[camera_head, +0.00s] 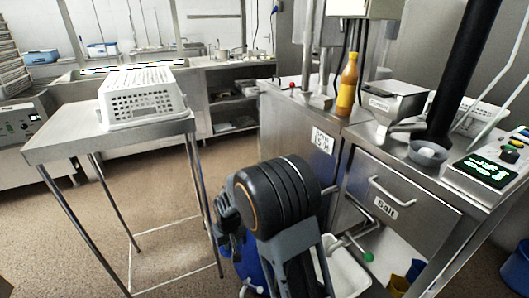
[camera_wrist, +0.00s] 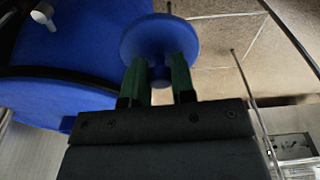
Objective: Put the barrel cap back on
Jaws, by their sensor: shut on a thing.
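A round blue cap (camera_wrist: 158,32) shows at the top centre of the wrist view. My gripper (camera_wrist: 160,76) is shut on the small stub in the cap's middle, between its two green fingers. A large blue barrel (camera_wrist: 60,110) fills the left of the wrist view, with a dark curved band across it. The cap is beside the barrel's edge in this picture; I cannot tell the height between them. In the head view, part of the blue barrel (camera_head: 243,268) shows low in the middle, mostly hidden by my arm. The cap is not clear there.
A steel table (camera_head: 60,144) with a white perforated basket (camera_head: 140,98) stands at the left. A steel counter with a salt drawer (camera_head: 400,205) stands close on the right. A white tub (camera_head: 345,268) is beside my arm. Brown floor (camera_head: 160,195) is open between table and counter.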

